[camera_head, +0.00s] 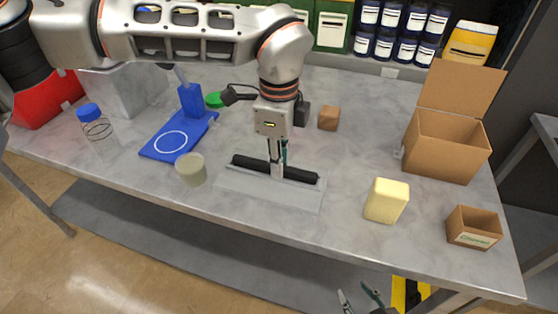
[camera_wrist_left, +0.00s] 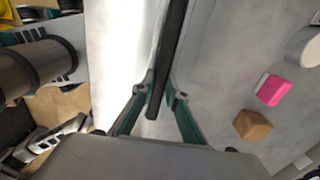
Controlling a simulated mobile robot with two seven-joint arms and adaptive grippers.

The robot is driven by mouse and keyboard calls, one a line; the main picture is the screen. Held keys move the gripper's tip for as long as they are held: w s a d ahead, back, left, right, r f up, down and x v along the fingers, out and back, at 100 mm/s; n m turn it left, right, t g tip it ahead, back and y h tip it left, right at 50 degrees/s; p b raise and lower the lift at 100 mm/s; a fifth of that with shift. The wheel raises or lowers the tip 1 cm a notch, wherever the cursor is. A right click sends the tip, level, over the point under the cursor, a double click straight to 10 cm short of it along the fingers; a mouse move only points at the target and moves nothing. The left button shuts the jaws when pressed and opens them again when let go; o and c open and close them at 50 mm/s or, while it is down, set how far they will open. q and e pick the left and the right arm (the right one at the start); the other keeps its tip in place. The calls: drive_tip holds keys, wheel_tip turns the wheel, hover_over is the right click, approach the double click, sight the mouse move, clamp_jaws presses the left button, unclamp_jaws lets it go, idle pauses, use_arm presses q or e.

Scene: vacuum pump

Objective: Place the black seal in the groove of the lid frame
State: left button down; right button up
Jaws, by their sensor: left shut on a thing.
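The black seal (camera_head: 300,175) is a long dark bar lying across the back part of the pale grey lid frame (camera_head: 268,192), near the middle of the table's front. It runs roughly parallel to the frame's long side. My left gripper (camera_head: 277,170) points down and is shut on the seal near its middle. In the left wrist view the seal (camera_wrist_left: 172,45) runs between the teal fingers (camera_wrist_left: 158,92). Whether the seal touches the frame, and the groove itself, I cannot tell. My right gripper (camera_head: 359,297) is at the bottom edge, below the table front, with its fingers apart and empty.
A pale green cup (camera_head: 191,169) stands left of the frame, with a blue stand (camera_head: 165,143) behind it. A yellow block (camera_head: 386,200), a small open box (camera_head: 473,228) and a larger open carton (camera_head: 445,146) are at right. A brown block (camera_head: 328,118) is behind.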

use_arm(q)
drive_tip(key=shift+s+f, duration=0.15)
drive_tip(key=shift+f, duration=0.45)
drive_tip(key=c, duration=2)
unclamp_jaws()
drive_tip(key=shift+a, duration=0.1)
drive_tip(key=shift+f, duration=0.15)
wheel_tip(320, 180, up, 14)
drive_tip(key=shift+f+p, duration=0.15)
drive_tip(key=shift+p, duration=0.15)
